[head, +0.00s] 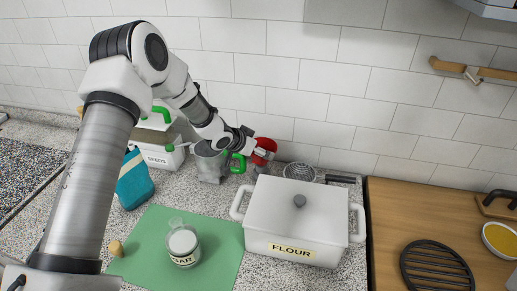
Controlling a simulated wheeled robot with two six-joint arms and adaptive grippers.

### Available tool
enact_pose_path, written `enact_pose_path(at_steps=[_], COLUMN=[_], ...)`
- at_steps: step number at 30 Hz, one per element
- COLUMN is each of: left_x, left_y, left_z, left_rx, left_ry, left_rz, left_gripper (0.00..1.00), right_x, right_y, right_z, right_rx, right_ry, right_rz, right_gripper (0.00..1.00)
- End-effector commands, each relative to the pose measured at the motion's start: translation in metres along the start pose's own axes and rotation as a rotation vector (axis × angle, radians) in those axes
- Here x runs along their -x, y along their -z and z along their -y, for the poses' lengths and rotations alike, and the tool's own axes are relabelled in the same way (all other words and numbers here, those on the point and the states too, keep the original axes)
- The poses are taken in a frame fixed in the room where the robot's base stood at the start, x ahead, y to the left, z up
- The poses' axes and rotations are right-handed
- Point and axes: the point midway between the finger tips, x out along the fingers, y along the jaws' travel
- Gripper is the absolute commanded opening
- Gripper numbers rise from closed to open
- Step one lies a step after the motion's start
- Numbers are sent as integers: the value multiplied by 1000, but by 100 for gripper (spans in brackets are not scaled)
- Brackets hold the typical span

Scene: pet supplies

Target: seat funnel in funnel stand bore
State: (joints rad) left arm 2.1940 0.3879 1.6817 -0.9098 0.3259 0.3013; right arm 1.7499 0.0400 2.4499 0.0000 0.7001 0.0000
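A red object (264,146), which looks like the funnel, is at the back of the counter near the wall, behind the flour box. My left gripper (260,156) reaches in from the left and is at the red object, overlapping it in the view. The fingers are small and partly merged with it, so I cannot tell whether they are closed on it. A grey metal container (209,165) with a green handle (238,164) stands just left of it. I cannot make out a funnel stand or its bore. My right gripper is not in view.
A white lidded FLOUR box (293,230) stands in front of the red object. A strainer (299,172) lies behind it. A SEEDS box (158,158), teal packet (135,184) and sugar jar (183,242) on a green mat (215,271) are left. A black trivet (437,266) is right.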

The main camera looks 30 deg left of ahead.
Motion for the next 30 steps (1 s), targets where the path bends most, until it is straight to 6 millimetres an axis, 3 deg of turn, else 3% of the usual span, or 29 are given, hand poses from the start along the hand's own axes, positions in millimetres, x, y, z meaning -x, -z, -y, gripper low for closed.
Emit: enact_pose_path(at_steps=[8,9,22,26,30], left_x=[0,0,7,29,68], left_y=[-1,-1,0,1,2], left_z=[0,0,0,0,0], left_rx=[1,1,2,6,9], left_ry=[0,0,1,0,-2], left_rz=[3,3,1,-1,-4], left_gripper=[63,100,100,100,100], right_x=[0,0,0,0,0], right_y=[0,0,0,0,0], right_z=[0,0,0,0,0], right_rx=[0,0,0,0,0], right_ry=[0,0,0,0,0], right_rz=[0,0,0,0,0], right_gripper=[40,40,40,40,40])
